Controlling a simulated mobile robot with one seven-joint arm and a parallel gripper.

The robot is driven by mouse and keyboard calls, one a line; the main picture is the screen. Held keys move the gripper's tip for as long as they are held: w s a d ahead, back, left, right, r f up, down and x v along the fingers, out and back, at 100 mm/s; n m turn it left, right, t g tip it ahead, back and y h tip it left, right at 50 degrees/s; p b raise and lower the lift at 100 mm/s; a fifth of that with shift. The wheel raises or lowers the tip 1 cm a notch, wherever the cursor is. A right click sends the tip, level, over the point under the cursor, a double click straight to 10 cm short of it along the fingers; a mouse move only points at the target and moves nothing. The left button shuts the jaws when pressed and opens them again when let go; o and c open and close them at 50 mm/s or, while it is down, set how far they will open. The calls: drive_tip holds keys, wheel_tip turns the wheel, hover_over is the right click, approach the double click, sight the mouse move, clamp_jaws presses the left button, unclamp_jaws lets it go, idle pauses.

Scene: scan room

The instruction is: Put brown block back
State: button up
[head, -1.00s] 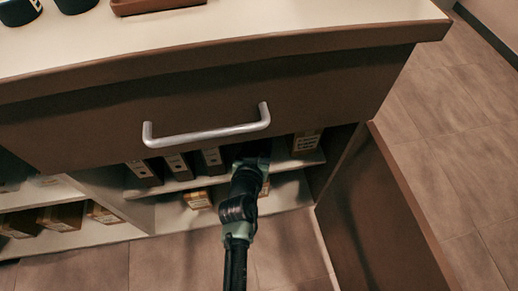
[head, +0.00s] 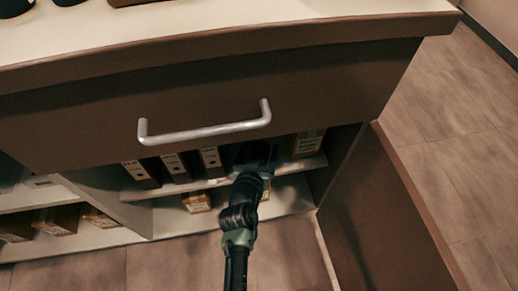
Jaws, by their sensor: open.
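A brown, block-like box with a pale label (head: 308,143) stands on the upper shelf of the open cabinet, under the drawer. Another brown labelled box (head: 196,202) sits on the lower shelf. I cannot tell which of these is the task's brown block. My gripper (head: 258,154) is inside the cabinet at upper-shelf height, just left of the upper brown box and right of the binders. It is open. Its fingertips are dark and partly lost in shadow, and no object shows clearly between them. My arm hides part of the lower shelf.
Several dark binders (head: 177,168) stand left of my gripper. A closed drawer with a metal handle (head: 204,131) juts out above. An open cabinet door (head: 385,215) stands at the right. More boxes (head: 56,219) lie in the left compartment. Tiled floor (head: 455,170) is clear at right.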

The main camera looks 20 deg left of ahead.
drive_tip(key=shift+r, duration=0.15)
drive_tip(key=shift+s+d+r+p, duration=0.1)
drive_tip(key=shift+s+p, duration=0.15)
drive_tip(key=shift+p, duration=0.05)
drive_tip(key=p+v, duration=0.2)
drive_tip(key=v, duration=0.9)
drive_tip(key=shift+s+p, duration=0.25)
drive_tip(key=shift+p, duration=0.15)
